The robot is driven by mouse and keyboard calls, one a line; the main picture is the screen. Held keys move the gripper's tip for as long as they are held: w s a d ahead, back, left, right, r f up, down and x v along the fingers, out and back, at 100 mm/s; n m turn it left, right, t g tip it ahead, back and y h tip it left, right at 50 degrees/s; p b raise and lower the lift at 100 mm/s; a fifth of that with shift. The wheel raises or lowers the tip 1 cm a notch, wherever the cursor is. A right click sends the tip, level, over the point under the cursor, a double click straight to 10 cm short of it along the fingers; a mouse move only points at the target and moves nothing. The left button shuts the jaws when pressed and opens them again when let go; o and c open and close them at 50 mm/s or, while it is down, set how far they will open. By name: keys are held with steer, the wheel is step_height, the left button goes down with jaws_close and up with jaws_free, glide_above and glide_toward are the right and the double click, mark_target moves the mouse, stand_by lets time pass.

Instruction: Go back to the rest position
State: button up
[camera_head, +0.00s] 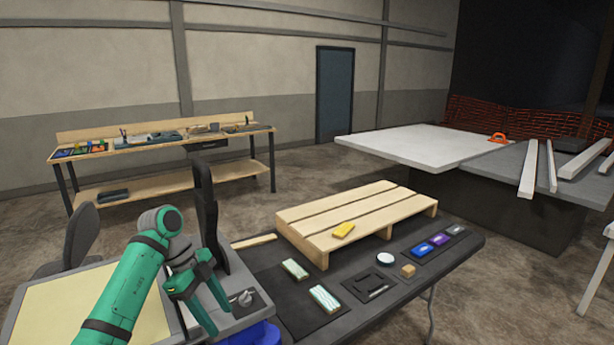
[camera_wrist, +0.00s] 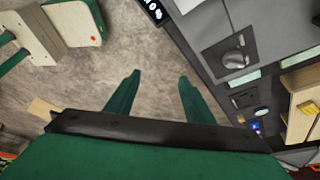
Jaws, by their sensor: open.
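My gripper (camera_head: 218,318) is green, at the end of my green arm in the lower left of the head view. Its two fingers are apart with nothing between them. In the wrist view, the gripper (camera_wrist: 158,78) has both fingertips over bare grey floor. A grey console panel with a knob (camera_head: 245,298) lies just right of the gripper in the head view. The knob also shows in the wrist view (camera_wrist: 235,60), right of the fingers and clear of them. A tall black upright part (camera_head: 207,215) stands behind the gripper.
A dark table (camera_head: 455,262) at the right bears a wooden pallet (camera_head: 350,215) with a yellow block (camera_head: 343,230), and several small items. A workbench (camera_head: 160,145) stands by the back wall. A white-topped table (camera_head: 420,145) is at the far right. Floor between is open.

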steer(key=w+d+f+n+t+h, duration=0.2)
steer(key=w+d+f, duration=0.1)
steer(key=d+f, duration=0.8)
steer(key=w+d+f+n+t+h, duration=0.25)
steer(key=d+f, duration=0.45)
steer(key=d, duration=0.8)
steer(key=s+d+f+n+t, duration=0.6)
steer(key=s+d+f+n, duration=0.15)
steer(key=d+f, duration=0.35)
steer(key=s+a+f+n+t+y, duration=0.1)
steer(key=s+a+n+y, duration=0.15)
steer(key=s, duration=0.55)
steer(key=s+a+f+n+t+y, duration=0.1)
steer(key=s+a+n+t+y, duration=0.15)
steer(key=s, duration=0.65)
steer(key=s+a+f+n+y, duration=0.15)
steer(key=s+n, duration=0.25)
steer(key=s, duration=0.4)
steer(key=s+a+r+t+y, duration=0.1)
steer(key=s+a+r, duration=0.3)
steer(key=s, duration=0.5)
steer(key=s+a+r+t+y, duration=0.1)
steer(key=s+a+r, duration=0.4)
steer(key=s+r, duration=0.4)
steer(key=shift+s+m+y, duration=0.15)
steer(key=shift+m+y, duration=0.15)
steer(key=shift+m, duration=0.1)
